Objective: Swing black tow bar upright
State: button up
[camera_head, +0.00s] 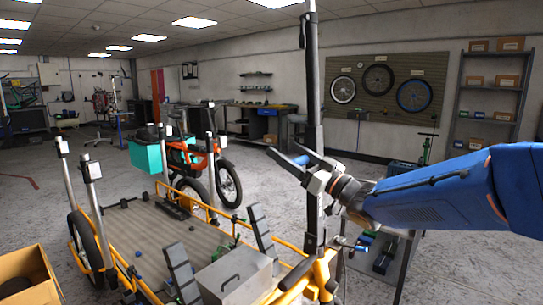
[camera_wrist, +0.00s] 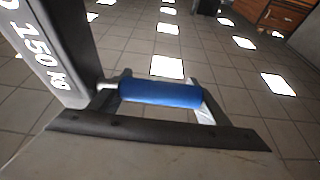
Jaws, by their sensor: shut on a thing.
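The black tow bar (camera_head: 314,120) stands close to upright at the front right of the cargo bike, and its top runs to the upper edge of the head view. In the wrist view its dark post (camera_wrist: 58,45) shows at the left with white "150 KG" lettering. A blue handle (camera_wrist: 160,92) sticks out sideways from the post. My gripper (camera_head: 290,156) is beside the bar at mid-height, shut on the blue handle. The fingers partly hide the handle in the head view. The bar's lower end is near the yellow frame (camera_head: 294,276).
The bike's wooden deck (camera_head: 150,235) carries a grey box (camera_head: 235,275) and several upright posts. A cardboard box (camera_head: 30,270) is at the lower left. A low table (camera_head: 385,255) stands right of the bar. An orange bike (camera_head: 205,165) is behind.

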jog(key=shift+s+d+r, duration=0.3)
jog(key=shift+s+d, duration=0.4)
jog(key=shift+d, duration=0.15)
jog(key=shift+r, duration=0.1)
jog(key=o, duration=1.2)
jog(key=shift+o, duration=0.2)
jog(key=shift+d, duration=0.15)
jog(key=shift+s+d+f, duration=0.25)
jog(key=shift+f, duration=0.05)
jog(key=v, duration=1.6)
jog(key=shift+f, duration=0.15)
jog(key=shift+s+d, duration=0.15)
